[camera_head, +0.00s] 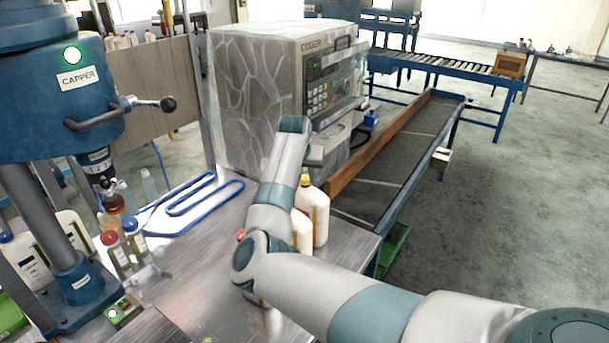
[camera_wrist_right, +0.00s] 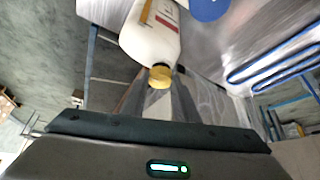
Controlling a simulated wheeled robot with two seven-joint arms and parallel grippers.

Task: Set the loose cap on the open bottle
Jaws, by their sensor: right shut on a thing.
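A white bottle (camera_head: 317,215) with an orange-yellow stripe stands on the steel table, right of my right forearm. In the right wrist view the same kind of white bottle (camera_wrist_right: 150,35) appears upside down. A yellow cap (camera_wrist_right: 160,77) is at its mouth, and it also shows in the head view (camera_head: 305,180). My right gripper (camera_wrist_right: 160,86) is shut on the yellow cap, its fingers either side of it. I cannot tell whether the cap is seated or only touching the neck. In the head view the wrist hides most of the fingers. My left gripper is out of view.
A second white bottle (camera_head: 302,233) is partly hidden by my arm. The blue capper machine (camera_head: 60,100) and small bottles (camera_head: 115,250) stand at left. A grey marbled cabinet (camera_head: 255,100) and a conveyor (camera_head: 395,165) are behind.

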